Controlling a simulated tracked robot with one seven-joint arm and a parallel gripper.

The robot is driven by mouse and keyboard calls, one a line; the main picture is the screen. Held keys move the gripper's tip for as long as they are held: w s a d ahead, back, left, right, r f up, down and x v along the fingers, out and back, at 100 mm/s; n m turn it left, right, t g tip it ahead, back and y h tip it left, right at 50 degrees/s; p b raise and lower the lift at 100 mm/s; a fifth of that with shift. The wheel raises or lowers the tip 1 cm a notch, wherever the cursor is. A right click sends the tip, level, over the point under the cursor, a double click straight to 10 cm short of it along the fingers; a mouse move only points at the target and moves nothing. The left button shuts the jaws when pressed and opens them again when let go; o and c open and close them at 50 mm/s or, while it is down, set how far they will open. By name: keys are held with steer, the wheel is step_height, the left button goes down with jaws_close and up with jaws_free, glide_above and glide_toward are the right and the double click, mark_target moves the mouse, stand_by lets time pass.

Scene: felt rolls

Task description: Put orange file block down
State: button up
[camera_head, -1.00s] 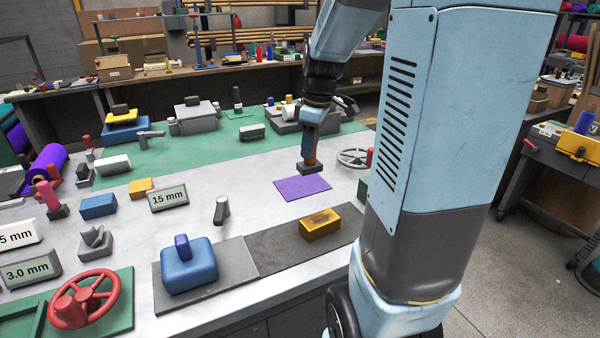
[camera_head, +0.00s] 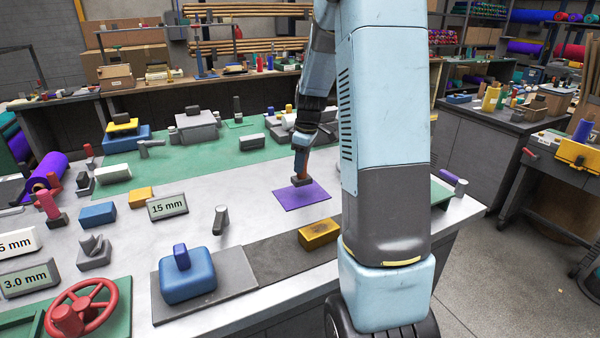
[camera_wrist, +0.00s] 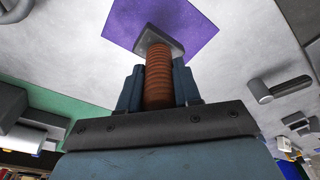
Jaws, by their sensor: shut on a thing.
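My gripper (camera_head: 301,156) is shut on the orange file block (camera_wrist: 158,78), around its ribbed orange-brown handle. The handle stands upright, with a grey block at its lower end. In the head view the file block (camera_head: 302,181) is over the back part of a purple felt sheet (camera_head: 302,198). In the wrist view its grey base overlaps the edge of the purple sheet (camera_wrist: 190,22). I cannot tell whether the base touches the sheet or hangs just above it.
The bench holds a yellow block (camera_head: 319,233), a blue block with a knob (camera_head: 188,280), a "15 mm" sign (camera_head: 167,206) and a grey upright piece (camera_head: 221,222). Pale bench top around the purple sheet (camera_head: 250,205) is clear. A green mat (camera_head: 200,160) lies behind.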

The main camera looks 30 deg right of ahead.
steer(key=shift+w+f, duration=0.2)
steer(key=shift+f, duration=0.1)
steer(key=shift+w+d+f, duration=0.1)
steer(key=shift+f, duration=1.5)
steer(key=shift+f, duration=0.1)
steer(key=o, duration=1.1)
steer(key=shift+c, duration=0.2)
